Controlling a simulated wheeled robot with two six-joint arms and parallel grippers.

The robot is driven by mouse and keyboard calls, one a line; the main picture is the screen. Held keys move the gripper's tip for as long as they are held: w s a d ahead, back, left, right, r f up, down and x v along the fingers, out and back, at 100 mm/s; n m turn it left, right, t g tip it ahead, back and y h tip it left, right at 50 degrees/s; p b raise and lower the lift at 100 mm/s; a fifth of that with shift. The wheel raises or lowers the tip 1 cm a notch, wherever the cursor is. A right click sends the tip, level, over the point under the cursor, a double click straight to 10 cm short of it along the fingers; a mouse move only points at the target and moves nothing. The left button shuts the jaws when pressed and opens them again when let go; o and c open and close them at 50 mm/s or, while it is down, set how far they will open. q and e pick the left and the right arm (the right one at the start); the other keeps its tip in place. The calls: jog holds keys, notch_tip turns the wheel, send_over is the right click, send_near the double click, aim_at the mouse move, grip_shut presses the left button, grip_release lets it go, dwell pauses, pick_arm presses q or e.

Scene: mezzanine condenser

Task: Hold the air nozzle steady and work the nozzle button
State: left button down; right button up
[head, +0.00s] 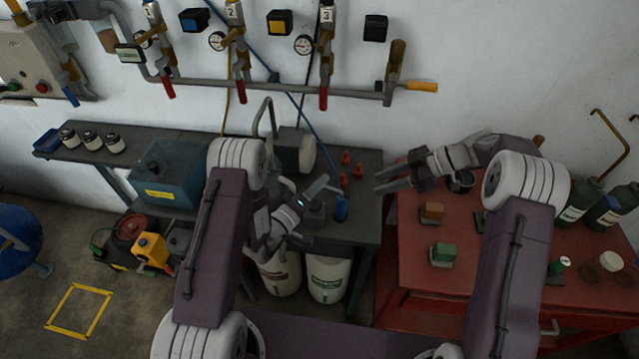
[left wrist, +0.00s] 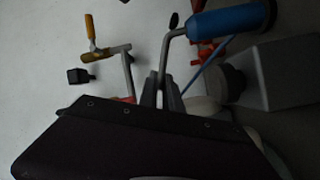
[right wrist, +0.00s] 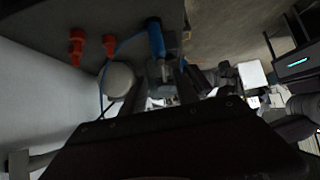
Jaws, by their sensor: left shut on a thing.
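The air nozzle (head: 341,207) has a blue body and stands over the dark workbench at its front right. In the left wrist view the blue body (left wrist: 228,20) has a bent grey tube that runs down to my left fingers. My left gripper (head: 322,211) is shut on the air nozzle. In the right wrist view the blue nozzle (right wrist: 156,38) shows beyond my fingers. My right gripper (head: 382,180) is open and empty, right of the nozzle and apart from it, with its fingers pointing left. I cannot make out the nozzle button.
A blue hose (head: 322,160) hangs from the wall pipes. Several red pieces (head: 344,181) stand on the workbench (head: 367,226) behind the nozzle. A grinder-like machine (head: 296,150) is at the back. The red table (head: 415,270) at right holds a green block (head: 443,254) and a brown block (head: 432,212).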

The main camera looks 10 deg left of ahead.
grip_shut()
dwell(1.7)
